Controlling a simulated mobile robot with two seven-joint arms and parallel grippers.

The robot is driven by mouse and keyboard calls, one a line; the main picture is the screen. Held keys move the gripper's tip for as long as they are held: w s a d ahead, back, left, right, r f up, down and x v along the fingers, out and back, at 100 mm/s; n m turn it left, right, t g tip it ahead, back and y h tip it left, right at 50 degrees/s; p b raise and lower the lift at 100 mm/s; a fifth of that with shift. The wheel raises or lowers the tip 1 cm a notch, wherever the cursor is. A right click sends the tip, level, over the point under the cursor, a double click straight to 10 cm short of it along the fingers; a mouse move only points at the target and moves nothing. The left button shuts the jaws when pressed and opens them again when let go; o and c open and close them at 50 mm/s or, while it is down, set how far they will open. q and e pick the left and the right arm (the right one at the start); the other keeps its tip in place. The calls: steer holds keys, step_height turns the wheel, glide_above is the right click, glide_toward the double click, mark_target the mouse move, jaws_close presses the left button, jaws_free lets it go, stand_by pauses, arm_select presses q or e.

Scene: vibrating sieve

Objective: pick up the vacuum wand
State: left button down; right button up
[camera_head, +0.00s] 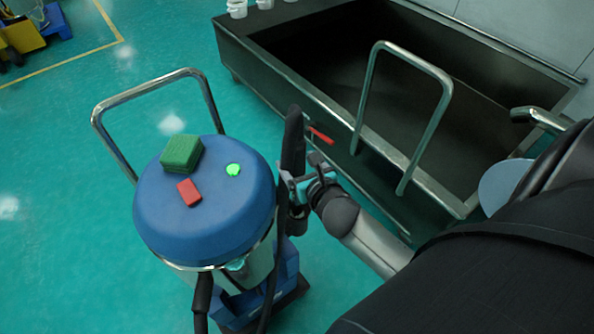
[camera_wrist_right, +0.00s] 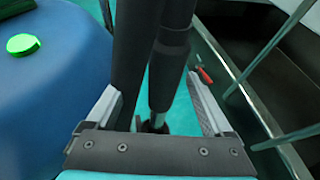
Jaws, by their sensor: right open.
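The black vacuum wand (camera_head: 293,140) stands upright against the right side of the blue-topped vacuum (camera_head: 163,228). In the right wrist view, the wand (camera_wrist_right: 170,65) and a second dark tube (camera_wrist_right: 133,60) rise between my right gripper's (camera_wrist_right: 157,100) spread fingers. I cannot tell if either finger touches them. In the head view, my right gripper (camera_head: 291,183) is beside the wand, below its top, and partly hidden by its own wrist. It is open. The wand's lower part is hidden. My left gripper is not in view.
A green block (camera_head: 182,153), a red block (camera_head: 189,192) and a green button (camera_head: 233,169) are on the vacuum's lid. A metal handle (camera_head: 148,92) rises behind. A dark basin (camera_head: 300,85) with metal rails stands at the right.

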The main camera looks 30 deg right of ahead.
steer(key=b+x, duration=0.1)
steer(key=x, duration=0.1)
steer(key=b+x, duration=0.1)
steer(key=shift+w+d+f, duration=0.25)
steer(key=shift+d+f, duration=0.1)
steer(key=shift+d, duration=0.05)
steer(key=shift+x, duration=0.75)
steer(key=shift+r, duration=0.1)
steer(key=shift+c, duration=0.5)
steer(key=c, duration=0.4)
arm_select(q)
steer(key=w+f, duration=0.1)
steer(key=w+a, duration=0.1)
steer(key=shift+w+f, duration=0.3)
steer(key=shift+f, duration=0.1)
arm_select(e)
jaws_close()
